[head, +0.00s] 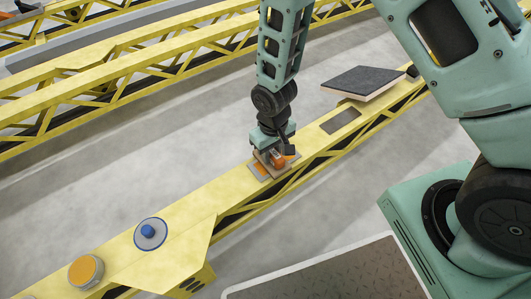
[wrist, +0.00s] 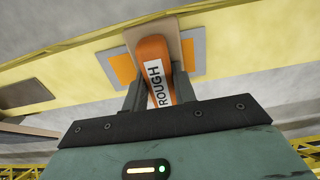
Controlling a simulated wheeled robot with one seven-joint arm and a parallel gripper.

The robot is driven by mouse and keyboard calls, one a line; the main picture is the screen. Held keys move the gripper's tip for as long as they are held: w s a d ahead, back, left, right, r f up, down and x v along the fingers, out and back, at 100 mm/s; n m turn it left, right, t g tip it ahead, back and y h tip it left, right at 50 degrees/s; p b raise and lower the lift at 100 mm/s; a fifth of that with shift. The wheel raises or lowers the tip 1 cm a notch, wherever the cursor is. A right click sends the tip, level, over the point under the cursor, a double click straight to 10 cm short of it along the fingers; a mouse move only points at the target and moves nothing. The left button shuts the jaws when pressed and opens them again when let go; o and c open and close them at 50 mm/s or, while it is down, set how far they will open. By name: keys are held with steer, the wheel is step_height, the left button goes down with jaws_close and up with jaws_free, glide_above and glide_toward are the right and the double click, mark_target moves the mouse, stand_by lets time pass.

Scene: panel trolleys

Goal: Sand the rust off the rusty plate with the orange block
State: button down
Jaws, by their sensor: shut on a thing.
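The orange block (head: 278,160) is a rounded orange grip on a tan base. The rusty plate (head: 256,170) is a grey plate with an orange rust patch, lying on the yellow beam. The block is over the plate's middle and hides part of the rust; orange shows on both sides of it in the wrist view (wrist: 122,70). Whether block and plate touch is hard to tell.
On the yellow beam (head: 200,208) stand a blue-rimmed disc with a blue knob (head: 150,233) and an orange-topped round tin (head: 86,271). A dark rectangle (head: 340,121) and a dark-topped board (head: 363,82) are beyond the plate. More yellow trusses run behind across grey floor.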

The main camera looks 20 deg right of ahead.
steer(key=shift+w+d+f+p, duration=0.15)
steer(key=shift+w+d, duration=0.1)
steer(key=shift+d, duration=0.55)
steer(key=shift+w+d+r+p, duration=0.15)
steer(key=shift+w+d, duration=0.15)
steer(key=shift+d, duration=0.5)
steer(key=shift+w+d+f+p, duration=0.15)
steer(key=shift+w+d, duration=0.1)
steer(key=shift+d, duration=0.55)
steer(key=shift+r+p, duration=2.3)
steer(key=shift+r, duration=0.3)
